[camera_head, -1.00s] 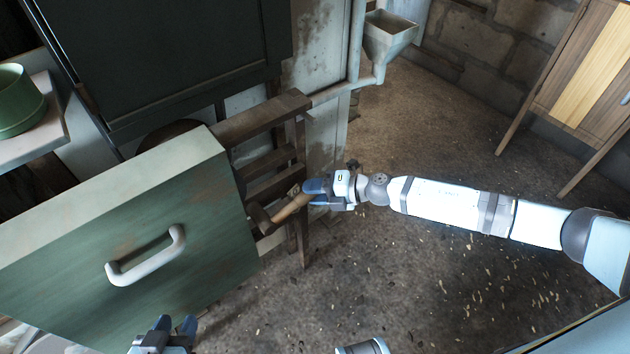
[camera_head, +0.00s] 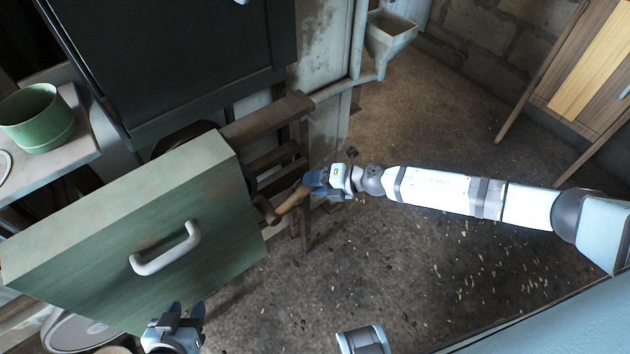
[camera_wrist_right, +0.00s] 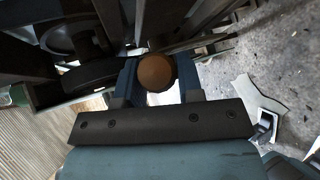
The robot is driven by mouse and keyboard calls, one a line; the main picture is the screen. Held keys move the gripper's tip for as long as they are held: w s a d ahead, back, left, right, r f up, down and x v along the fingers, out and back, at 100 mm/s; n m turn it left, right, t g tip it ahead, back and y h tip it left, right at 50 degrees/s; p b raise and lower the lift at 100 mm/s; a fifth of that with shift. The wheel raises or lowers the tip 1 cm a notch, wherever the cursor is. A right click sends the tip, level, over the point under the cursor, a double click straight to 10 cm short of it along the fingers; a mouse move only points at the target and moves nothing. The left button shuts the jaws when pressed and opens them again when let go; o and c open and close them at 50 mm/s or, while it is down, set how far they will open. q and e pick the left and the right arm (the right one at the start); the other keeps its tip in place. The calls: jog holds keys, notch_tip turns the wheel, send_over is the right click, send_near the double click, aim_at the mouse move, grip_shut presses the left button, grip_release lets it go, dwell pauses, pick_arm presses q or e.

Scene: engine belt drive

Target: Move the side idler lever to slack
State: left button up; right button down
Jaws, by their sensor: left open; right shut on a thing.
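The side idler lever (camera_head: 291,199) is a wooden-handled lever on the right side of the machine, beside the green cover box (camera_head: 190,225). My right gripper (camera_head: 312,187) is shut on the handle's outer end. In the right wrist view the handle's round brown end (camera_wrist_right: 156,72) sits between the two blue fingers. The lever's inner end goes behind the green box, where its pivot is hidden. My left gripper (camera_head: 188,312) is open and empty at the bottom, in front of the green box's lower edge.
A white handle (camera_head: 165,249) sticks out from the green box. A dark wooden frame (camera_head: 264,121) stands behind the lever. A green pot (camera_head: 38,118) stands on a shelf at the left. The floor (camera_head: 420,270) right of the machine is clear apart from scattered bits.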

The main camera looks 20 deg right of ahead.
jog(key=c, duration=0.8)
grip_release()
jog(key=shift+r, duration=0.1)
jog(key=v, duration=1.3)
jog(key=shift+s+d+r, duration=0.2)
jog(key=shift+s, duration=0.1)
